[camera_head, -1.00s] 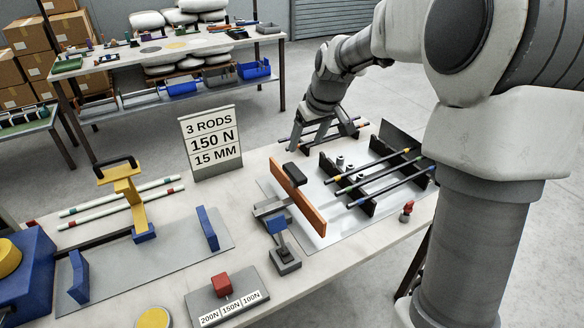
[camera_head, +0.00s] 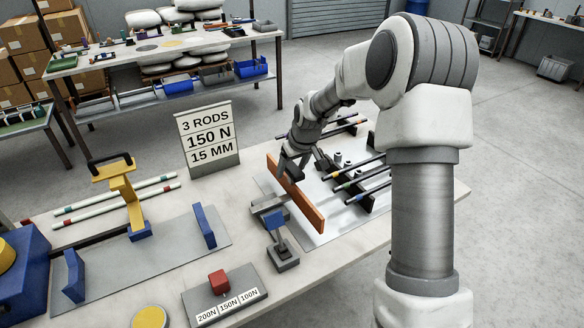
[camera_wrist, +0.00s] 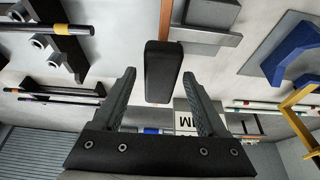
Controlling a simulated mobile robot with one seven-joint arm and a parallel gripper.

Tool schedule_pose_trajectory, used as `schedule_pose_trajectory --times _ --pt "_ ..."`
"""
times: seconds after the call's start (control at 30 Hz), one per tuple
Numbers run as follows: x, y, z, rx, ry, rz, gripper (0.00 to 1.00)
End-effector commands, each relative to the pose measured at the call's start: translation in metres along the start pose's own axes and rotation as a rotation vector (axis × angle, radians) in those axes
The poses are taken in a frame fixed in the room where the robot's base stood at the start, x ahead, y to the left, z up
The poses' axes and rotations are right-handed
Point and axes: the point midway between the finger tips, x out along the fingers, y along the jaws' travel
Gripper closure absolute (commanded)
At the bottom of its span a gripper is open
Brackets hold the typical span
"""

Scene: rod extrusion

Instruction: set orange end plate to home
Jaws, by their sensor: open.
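The orange end plate (camera_head: 309,212) stands upright across the inner end of the pale base plate on the table. Its black handle (camera_wrist: 163,75) shows in the wrist view between the two fingers, with a gap on both sides. A thin orange edge of the plate also shows there (camera_wrist: 166,20). My gripper (camera_head: 290,174) is at the handle, above the plate's upper edge, and hides most of the handle in the head view. It is open, and the fingers also show in the wrist view (camera_wrist: 158,76).
Several dark rods (camera_head: 356,181) lie across black supports just right of the plate. A grey post with a blue top (camera_head: 279,242) stands in front. A sign (camera_head: 208,140) stands behind left. A red block (camera_head: 219,281) sits on the label panel at the front.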

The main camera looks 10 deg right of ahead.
Motion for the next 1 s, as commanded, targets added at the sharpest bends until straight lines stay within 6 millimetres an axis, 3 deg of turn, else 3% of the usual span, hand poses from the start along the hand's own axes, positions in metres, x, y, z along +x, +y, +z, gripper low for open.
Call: schedule_pose_trajectory --times 0.17,0.5,0.6,1.0 --pt "-0.0002 0.0001 -0.0001 0.000 0.000 0.000 0.25" --pt "-0.0004 0.0000 0.0000 0.000 0.000 0.000 0.86" --pt "-0.0004 0.0000 0.0000 0.000 0.000 0.000 1.00" --pt "-0.0005 0.0000 0.0000 0.001 0.000 0.000 1.00"
